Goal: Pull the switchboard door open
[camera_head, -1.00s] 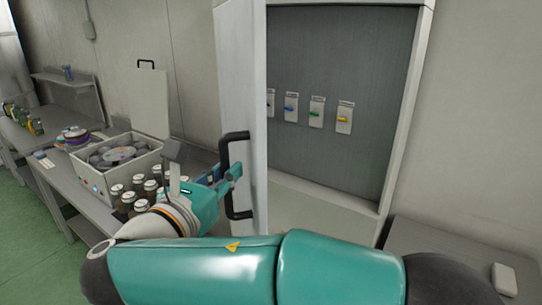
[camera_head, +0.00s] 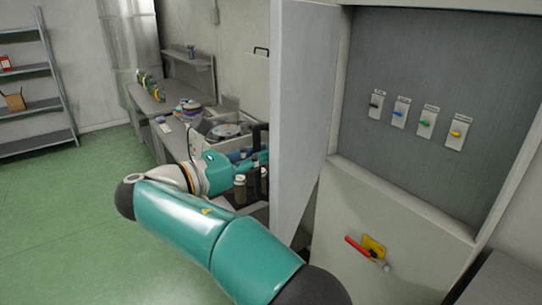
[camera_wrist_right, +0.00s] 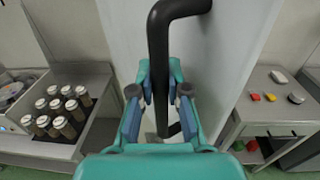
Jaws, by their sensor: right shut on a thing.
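The switchboard door (camera_head: 302,110) stands open in the head view, swung out to the left of the cabinet, with its broad face turned toward me. Its black handle (camera_head: 262,131) shows partly past the door's left edge; the rest is hidden. My right gripper (camera_head: 250,160) is at that handle. In the right wrist view the black handle (camera_wrist_right: 159,50) runs down between the two fingers of my right gripper (camera_wrist_right: 160,95), which is shut on it. The door's pale face (camera_wrist_right: 225,50) lies just behind it. My left gripper is in neither view.
The switchboard's grey back panel (camera_head: 400,60) carries several coloured switches. A red-handled lever (camera_head: 358,247) on a yellow plate sits on the lower panel. A workbench (camera_head: 150,98) with jars stands behind my right gripper. Shelves (camera_head: 32,105) stand far left; the green floor (camera_head: 60,220) is clear.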

